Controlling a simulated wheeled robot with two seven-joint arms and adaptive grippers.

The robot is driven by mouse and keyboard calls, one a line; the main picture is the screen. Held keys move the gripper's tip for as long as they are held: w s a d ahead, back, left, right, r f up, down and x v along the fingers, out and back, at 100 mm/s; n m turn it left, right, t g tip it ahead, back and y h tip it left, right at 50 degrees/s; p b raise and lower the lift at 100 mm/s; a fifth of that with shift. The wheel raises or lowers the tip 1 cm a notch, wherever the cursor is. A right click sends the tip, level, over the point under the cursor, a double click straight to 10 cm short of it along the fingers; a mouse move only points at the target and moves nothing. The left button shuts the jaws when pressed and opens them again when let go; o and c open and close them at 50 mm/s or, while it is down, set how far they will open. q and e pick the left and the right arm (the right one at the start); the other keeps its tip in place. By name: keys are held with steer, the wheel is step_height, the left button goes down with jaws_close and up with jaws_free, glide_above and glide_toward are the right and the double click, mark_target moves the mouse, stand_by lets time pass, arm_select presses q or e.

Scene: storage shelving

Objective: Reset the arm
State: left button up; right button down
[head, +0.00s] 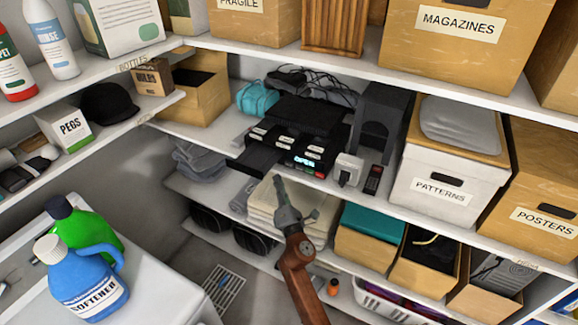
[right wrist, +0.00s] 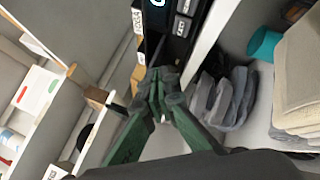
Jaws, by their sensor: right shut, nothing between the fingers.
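My right gripper (head: 279,183) is shut and empty in the head view. It points up toward the middle shelf, its arm reaching in from the bottom. The right gripper (right wrist: 163,76) also shows in the right wrist view with its fingers together. Beyond it is a black device (head: 318,150) with several labelled buttons and a lit blue display. A dark flat part (head: 252,160) juts from the device's left front. The gripper appears in front of and below the device, with a visible gap in the head view. My left gripper is out of view.
Folded towels (head: 272,205) lie on the lower shelf behind the gripper. A white patterns box (head: 437,180) and a posters box (head: 540,205) stand right. Blue softener (head: 80,280) and a green jug (head: 92,232) stand on a white surface at lower left.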

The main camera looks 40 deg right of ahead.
stand_by(0.6)
steer(key=s+a+f+m+g+y, duration=0.1)
steer(key=s+f+m+g+y, duration=0.15)
steer(key=f, duration=1.65)
steer(key=s+a+f+m+g+y, duration=0.15)
steer(key=f+m+g, duration=0.25)
steer(key=f, duration=1.4)
steer(key=s+a+f+m+g, duration=0.1)
steer(key=s+f+g, duration=0.1)
steer(key=s+f, duration=0.45)
steer(key=s+a+f+m+g, duration=0.15)
steer(key=s+f, duration=0.25)
steer(key=f, duration=0.5)
steer(key=s+f+m+g+y, duration=0.1)
steer(key=s+f+m+g, duration=0.15)
steer(key=s+f, duration=0.75)
steer(key=s+f+m+g+y, duration=0.1)
steer(key=s+f+m+g, duration=0.15)
steer(key=s+f, duration=0.75)
steer(key=s+f+m+g, duration=0.2)
steer(key=s, duration=1.1)
steer(key=s+f+m+g, duration=0.1)
steer(key=s+f+m, duration=0.2)
steer(key=s, duration=1.1)
steer(key=shift+s+a+g, duration=0.25)
steer(key=shift+a+g, duration=0.15)
steer(key=shift+a, duration=0.05)
